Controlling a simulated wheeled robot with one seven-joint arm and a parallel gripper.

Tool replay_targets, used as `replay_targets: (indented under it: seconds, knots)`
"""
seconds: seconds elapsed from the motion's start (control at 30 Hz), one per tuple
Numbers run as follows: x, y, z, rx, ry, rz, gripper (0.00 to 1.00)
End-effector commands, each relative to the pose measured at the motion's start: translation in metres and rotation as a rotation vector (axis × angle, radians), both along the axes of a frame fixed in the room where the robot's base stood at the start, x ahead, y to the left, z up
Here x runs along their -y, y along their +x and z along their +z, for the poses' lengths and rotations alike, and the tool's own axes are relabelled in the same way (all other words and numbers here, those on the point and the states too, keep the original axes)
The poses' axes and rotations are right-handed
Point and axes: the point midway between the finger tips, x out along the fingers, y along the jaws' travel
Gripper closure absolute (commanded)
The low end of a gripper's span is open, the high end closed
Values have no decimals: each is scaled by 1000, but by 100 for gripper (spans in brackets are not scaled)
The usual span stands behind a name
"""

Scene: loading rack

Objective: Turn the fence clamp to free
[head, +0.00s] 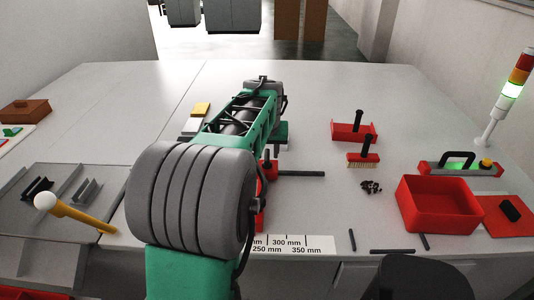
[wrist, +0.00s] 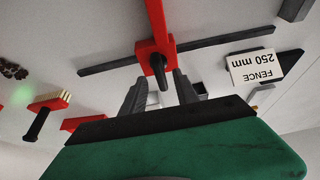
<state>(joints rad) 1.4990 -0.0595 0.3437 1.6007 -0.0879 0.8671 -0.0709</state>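In the wrist view a red fence (wrist: 155,20) runs down from the top edge to a red clamp block with a short dark clamp lever (wrist: 158,68). My gripper (wrist: 157,82) has its two grey fingers spread on either side of the lever's lower end, with gaps showing, so it looks open. I cannot tell how deep the lever sits between the fingers. In the head view my arm hides most of the fence; a red part (head: 273,167) shows beside it. A white card reading "FENCE 250 mm" (wrist: 256,66) lies right of the clamp in the wrist view.
A dark bar (head: 302,174) extends right of the fence. A scale plate (head: 305,243) lies at the front. A red bin (head: 438,205), brush (head: 362,158), red holder (head: 353,131) and dark crumbs (head: 371,187) are right. A white-knobbed yellow lever (head: 80,213) stands left.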

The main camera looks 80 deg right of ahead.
Motion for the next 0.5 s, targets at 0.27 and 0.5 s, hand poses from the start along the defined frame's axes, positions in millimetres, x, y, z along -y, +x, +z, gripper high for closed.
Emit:
replay_targets:
  seconds: [0.27, 0.5]
  knots:
    - [8, 2, -18, 0, -1, 0, 64]
    - [7, 2, -18, 0, -1, 0, 72]
